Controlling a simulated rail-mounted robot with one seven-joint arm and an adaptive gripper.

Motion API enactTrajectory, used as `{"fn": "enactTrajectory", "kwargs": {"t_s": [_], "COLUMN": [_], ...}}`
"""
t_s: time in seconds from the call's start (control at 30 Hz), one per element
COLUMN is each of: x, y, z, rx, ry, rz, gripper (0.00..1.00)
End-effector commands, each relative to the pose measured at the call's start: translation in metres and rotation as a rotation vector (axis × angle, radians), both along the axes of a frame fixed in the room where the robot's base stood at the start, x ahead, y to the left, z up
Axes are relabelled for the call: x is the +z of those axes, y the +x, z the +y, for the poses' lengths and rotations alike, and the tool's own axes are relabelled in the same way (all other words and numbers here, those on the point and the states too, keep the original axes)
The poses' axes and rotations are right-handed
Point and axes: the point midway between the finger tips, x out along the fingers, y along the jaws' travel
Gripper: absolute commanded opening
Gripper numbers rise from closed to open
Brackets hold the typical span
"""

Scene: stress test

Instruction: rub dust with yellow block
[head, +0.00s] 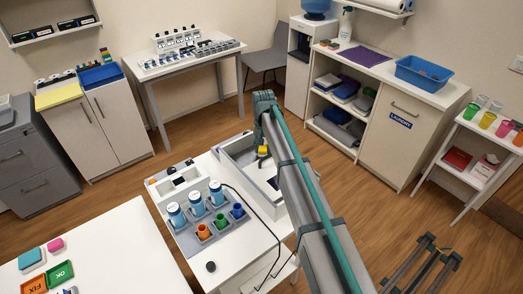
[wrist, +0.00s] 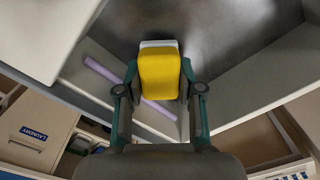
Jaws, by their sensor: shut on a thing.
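The yellow block (wrist: 160,78) is held between the two fingers of my gripper (wrist: 159,92) in the wrist view. A pale strip shows at its far end. In the head view the yellow block (head: 262,150) shows small at the end of my arm, inside a white-walled tray (head: 238,172). The tray's grey floor (wrist: 225,45) has dark, blurry smudges in the wrist view; I cannot tell whether they are dust or shadow. Whether the block touches the floor is unclear. My arm hides part of the tray.
A lilac bar (wrist: 102,70) lies beside the block in the wrist view. Left of the tray, a holder has blue-white bottles (head: 196,202) and coloured cups (head: 204,230). A black cable (head: 262,216) runs along the table. Wooden floor is open behind.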

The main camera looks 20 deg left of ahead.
Motion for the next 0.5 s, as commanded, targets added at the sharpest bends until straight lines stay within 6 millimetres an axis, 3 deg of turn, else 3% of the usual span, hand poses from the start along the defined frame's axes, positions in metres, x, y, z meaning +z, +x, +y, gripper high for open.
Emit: {"fn": "enactTrajectory", "kwargs": {"t_s": [0.03,0.5], "x": [0.01,0.052], "y": [0.0,0.003], "z": [0.0,-0.006], "rx": [-0.001,-0.008], "ry": [0.001,0.001], "rz": [-0.001,-0.001], "gripper": [0.0,0.0]}}
